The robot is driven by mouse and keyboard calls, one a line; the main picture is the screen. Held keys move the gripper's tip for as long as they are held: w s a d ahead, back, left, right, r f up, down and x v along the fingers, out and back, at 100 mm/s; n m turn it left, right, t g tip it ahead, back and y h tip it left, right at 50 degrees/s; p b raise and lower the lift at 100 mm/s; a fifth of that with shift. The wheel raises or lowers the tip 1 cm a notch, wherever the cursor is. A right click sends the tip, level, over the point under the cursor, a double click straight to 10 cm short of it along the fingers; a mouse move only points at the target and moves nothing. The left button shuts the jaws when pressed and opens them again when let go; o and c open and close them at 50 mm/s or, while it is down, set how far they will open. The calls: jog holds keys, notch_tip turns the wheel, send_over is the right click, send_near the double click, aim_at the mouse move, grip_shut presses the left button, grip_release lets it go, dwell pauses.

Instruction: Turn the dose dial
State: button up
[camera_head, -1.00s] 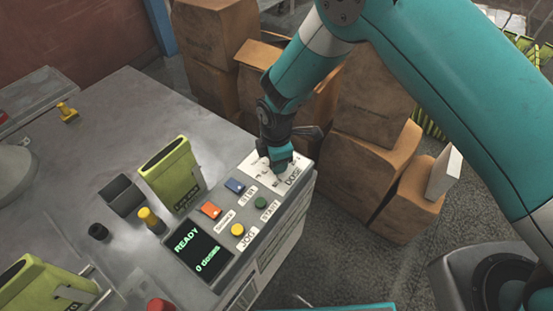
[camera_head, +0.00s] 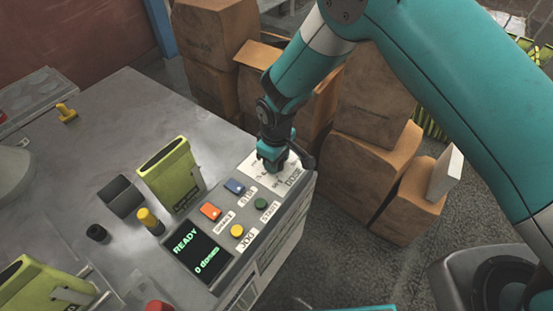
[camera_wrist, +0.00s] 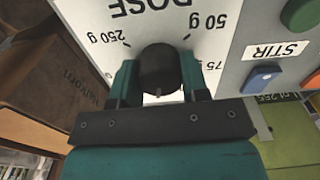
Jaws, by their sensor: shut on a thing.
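The dose dial (camera_wrist: 159,68) is a dark round knob on a white scale plate, seen in the wrist view with the marks "250 g" and "50 g" beside it. My gripper (camera_wrist: 160,82) has its two teal fingers closed on the dial from both sides. In the head view my gripper (camera_head: 272,160) points down over the white dose plate (camera_head: 252,164) at the panel's far corner, and it hides the dial there. A small light pointer mark shows on the dial's near edge in the wrist view.
Beside the plate are a blue STIR button (camera_head: 234,187), a green START button (camera_head: 261,203), an orange button (camera_head: 210,212) and a yellow JOG button (camera_head: 237,231). The display (camera_head: 198,251) reads READY, 0 doses.

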jog(key=m, duration=0.5)
jog(key=shift+m, duration=0.3)
jog(key=m, duration=0.5)
jog(key=shift+w+m, duration=0.1)
jog(key=shift+m, duration=0.2)
jog(key=m, duration=0.5)
jog(key=shift+r, duration=0.1)
jog(key=m, duration=0.5)
jog(key=shift+m, duration=0.4)
jog(key=o, duration=0.9)
jog(key=shift+d, duration=0.1)
notch_tip(320, 180, up, 17)
jog(key=shift+r, duration=0.2)
